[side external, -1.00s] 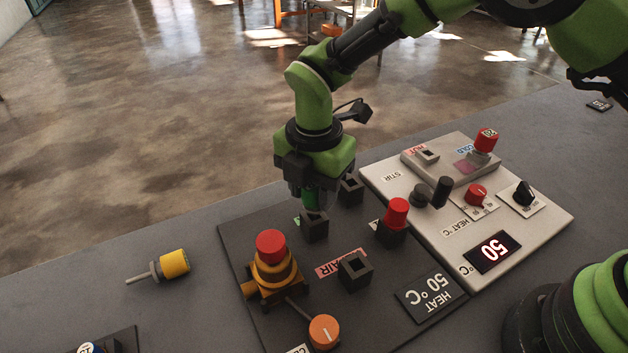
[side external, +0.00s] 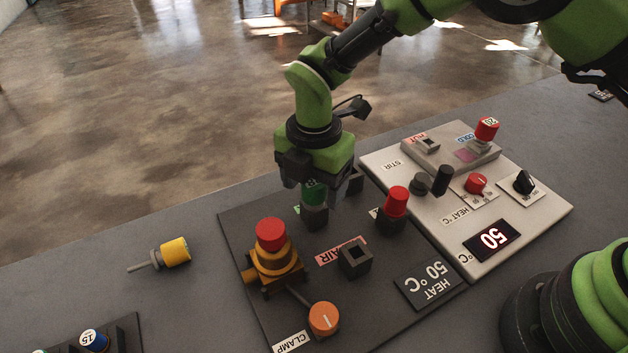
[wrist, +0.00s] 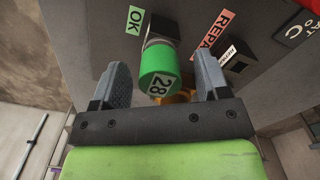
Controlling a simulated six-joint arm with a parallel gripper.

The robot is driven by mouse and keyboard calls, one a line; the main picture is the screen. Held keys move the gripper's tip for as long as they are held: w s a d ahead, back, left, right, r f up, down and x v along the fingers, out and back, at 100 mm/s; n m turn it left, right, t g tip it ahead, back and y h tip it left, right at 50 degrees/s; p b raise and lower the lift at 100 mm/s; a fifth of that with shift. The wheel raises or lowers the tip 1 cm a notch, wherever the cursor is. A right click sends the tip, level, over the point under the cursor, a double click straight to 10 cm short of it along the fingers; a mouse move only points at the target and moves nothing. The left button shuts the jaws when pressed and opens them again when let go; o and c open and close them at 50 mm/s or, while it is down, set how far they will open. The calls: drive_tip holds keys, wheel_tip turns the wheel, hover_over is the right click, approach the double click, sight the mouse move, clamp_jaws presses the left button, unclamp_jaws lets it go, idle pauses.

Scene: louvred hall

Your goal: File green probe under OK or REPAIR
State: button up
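The green probe (side external: 314,194), marked 28, stands upright in the black socket (side external: 314,218) by the OK label; the wrist view shows its green cap (wrist: 158,70) beside the OK label (wrist: 134,20). My gripper (wrist: 163,76) is open, its two fingers spread either side of the cap with gaps on both sides. In the side view my gripper (side external: 318,182) is just above the probe, partly hiding its top. The REPAIR label (side external: 341,250) lies beside an empty black socket (side external: 355,258).
A red-topped probe (side external: 270,236) sits in the orange clamp, with an orange knob (side external: 323,318) in front. Another red probe (side external: 396,202) stands in a socket to the right. A yellow probe (side external: 174,252) lies on the table at left. The heater panel (side external: 540,222) reads 50.

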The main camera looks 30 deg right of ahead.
drive_tip(key=shift+r, duration=2.5)
wheel_tip(320, 180, up, 10)
